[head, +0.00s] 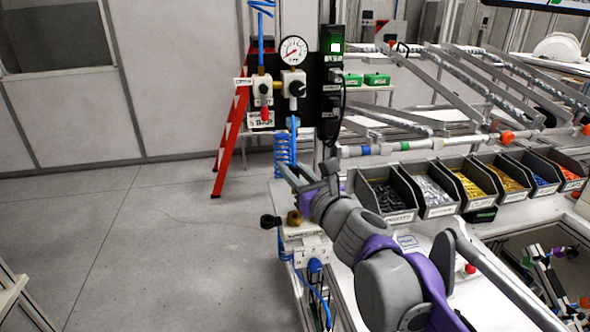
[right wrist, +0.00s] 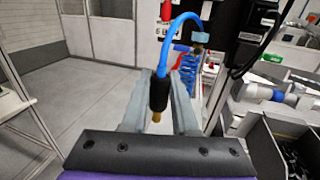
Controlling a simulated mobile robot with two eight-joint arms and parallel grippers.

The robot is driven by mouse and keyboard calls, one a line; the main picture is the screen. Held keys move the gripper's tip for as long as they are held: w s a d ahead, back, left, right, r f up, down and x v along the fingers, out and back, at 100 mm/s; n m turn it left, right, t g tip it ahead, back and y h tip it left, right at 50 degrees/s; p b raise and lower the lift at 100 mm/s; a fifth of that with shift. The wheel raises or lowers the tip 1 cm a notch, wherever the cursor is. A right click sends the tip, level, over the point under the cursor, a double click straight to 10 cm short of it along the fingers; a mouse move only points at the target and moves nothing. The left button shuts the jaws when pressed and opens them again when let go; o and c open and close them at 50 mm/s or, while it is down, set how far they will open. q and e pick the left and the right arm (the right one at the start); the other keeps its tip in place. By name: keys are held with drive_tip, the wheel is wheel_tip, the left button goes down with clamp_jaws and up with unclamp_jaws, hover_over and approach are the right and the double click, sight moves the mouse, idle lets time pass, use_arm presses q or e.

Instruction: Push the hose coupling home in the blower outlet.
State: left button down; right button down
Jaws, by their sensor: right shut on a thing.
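My right gripper (head: 303,177) is above the near left corner of the bench. In the right wrist view its fingers (right wrist: 160,88) are shut on the hose coupling (right wrist: 158,96), a black sleeve with a brass tip pointing down. A blue hose (right wrist: 186,18) rises from its top and loops over to the right. My left gripper is not in view.
A pressure gauge (head: 293,53) and valves hang on a black panel behind the gripper. Coiled blue hose (head: 284,150) hangs below them. A row of bins (head: 440,205) stands along the bench to the right. A red ladder (head: 229,135) stands behind.

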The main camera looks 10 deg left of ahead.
drive_tip(key=shift+w+f, duration=0.1)
drive_tip(key=shift+f, duration=0.4)
drive_tip(key=shift+f+b, duration=0.3)
drive_tip(key=shift+f, duration=0.6)
drive_tip(key=shift+f+b, duration=0.7)
drive_tip(key=shift+f, duration=1.8)
drive_tip(key=c, duration=0.6)
unclamp_jaws()
drive_tip(key=shift+d+f, duration=0.1)
